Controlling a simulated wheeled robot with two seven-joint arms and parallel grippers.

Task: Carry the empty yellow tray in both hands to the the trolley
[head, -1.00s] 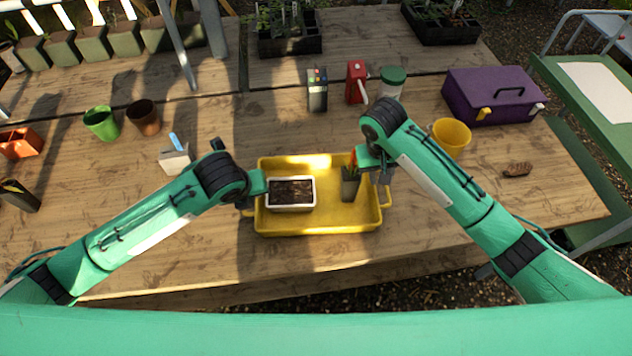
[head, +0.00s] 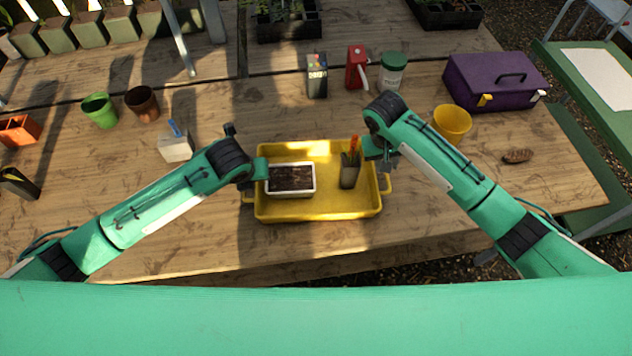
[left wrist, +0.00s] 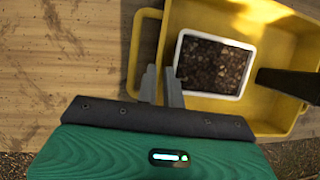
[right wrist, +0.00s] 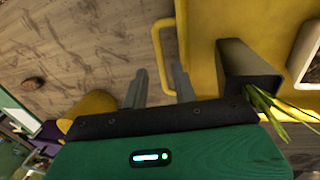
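The yellow tray (head: 335,207) lies on the wooden table in front of me. It is not empty: a white box of dark soil (head: 291,180) and a dark pot with a plant (head: 349,172) stand in it. My left gripper (head: 252,180) is at the tray's left handle; in the left wrist view its fingers (left wrist: 160,82) are a little apart, with nothing clearly between them. My right gripper (head: 386,163) is at the right handle; in the right wrist view its fingers (right wrist: 160,84) are wide apart around the handle (right wrist: 158,50). A green trolley-like stand (head: 595,80) shows at the right edge.
A purple toolbox (head: 495,82), a yellow pot (head: 452,122) and a brown lump (head: 517,156) lie right of the tray. Green (head: 99,110) and brown pots (head: 142,103) are at the left. The table's front strip is clear.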

